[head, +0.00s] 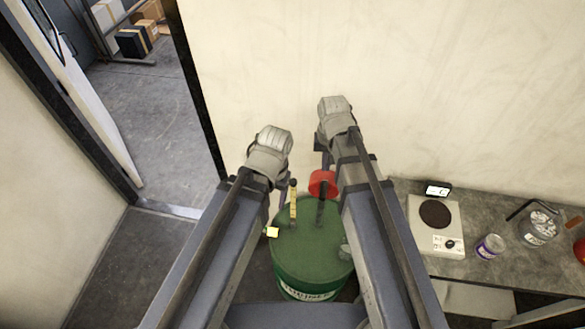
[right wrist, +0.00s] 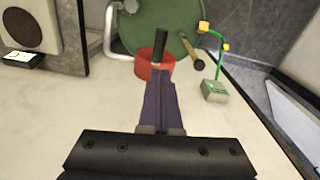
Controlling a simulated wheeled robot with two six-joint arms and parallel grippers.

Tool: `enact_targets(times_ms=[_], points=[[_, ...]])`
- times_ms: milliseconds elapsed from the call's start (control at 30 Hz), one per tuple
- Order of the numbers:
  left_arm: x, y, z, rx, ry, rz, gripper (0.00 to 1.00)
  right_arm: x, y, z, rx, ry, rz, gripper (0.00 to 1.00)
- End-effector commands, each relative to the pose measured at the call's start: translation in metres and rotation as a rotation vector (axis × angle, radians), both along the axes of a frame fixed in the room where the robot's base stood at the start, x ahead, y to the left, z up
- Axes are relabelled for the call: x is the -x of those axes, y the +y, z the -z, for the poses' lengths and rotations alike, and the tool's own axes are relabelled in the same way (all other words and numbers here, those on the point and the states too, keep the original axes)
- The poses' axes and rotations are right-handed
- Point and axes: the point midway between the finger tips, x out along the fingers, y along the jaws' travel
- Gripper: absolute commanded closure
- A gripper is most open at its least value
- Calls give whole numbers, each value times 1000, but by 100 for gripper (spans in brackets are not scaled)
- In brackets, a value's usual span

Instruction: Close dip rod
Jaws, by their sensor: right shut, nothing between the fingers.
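A green drum (head: 312,250) stands against the wall, and its lid also shows in the right wrist view (right wrist: 150,20). A yellow rod with dark ends (head: 293,204) rises from the lid. A red round part (head: 322,183) sits to its right, by a dark upright bar (head: 320,207). In the right wrist view the red part (right wrist: 154,70) surrounds the base of a dark bar (right wrist: 160,43). My right gripper (right wrist: 159,84) is shut and empty, its tips close to the red part; contact is unclear. My left gripper is mostly hidden behind its wrist at the drum's left.
A bench (head: 475,267) at right holds a hot plate (head: 435,227), a purple-labelled jar (head: 489,246) and a glass jar (head: 538,228). A green piece with yellow tips (right wrist: 208,42) stands beside the drum lid. A doorway opens at left, with clear floor (head: 150,110) beyond.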

Motion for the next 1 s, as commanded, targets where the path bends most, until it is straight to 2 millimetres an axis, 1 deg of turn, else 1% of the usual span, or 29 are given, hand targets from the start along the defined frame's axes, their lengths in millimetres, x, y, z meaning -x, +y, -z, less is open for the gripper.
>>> enact_targets(times_ms=[33,200,300,400,600,767,867,1000], points=[[0,0,0,0,0,0,33,-17,19,0,4,4,11,100],[0,0,1,0,0,0,33,-40,67,1,16,14,65,100],[0,0,1,0,0,0,33,-48,91,1,23,17,90,100],[0,0,1,0,0,0,33,-51,104,0,28,18,106,100],[0,0,1,0,0,0,33,-50,106,1,29,19,115,100],[0,0,7,0,0,0,33,-50,106,7,29,19,114,100],[0,0,14,0,-1,-1,33,-50,106,14,29,19,113,100],[0,0,29,0,-1,-2,33,-51,105,29,29,19,113,100]])
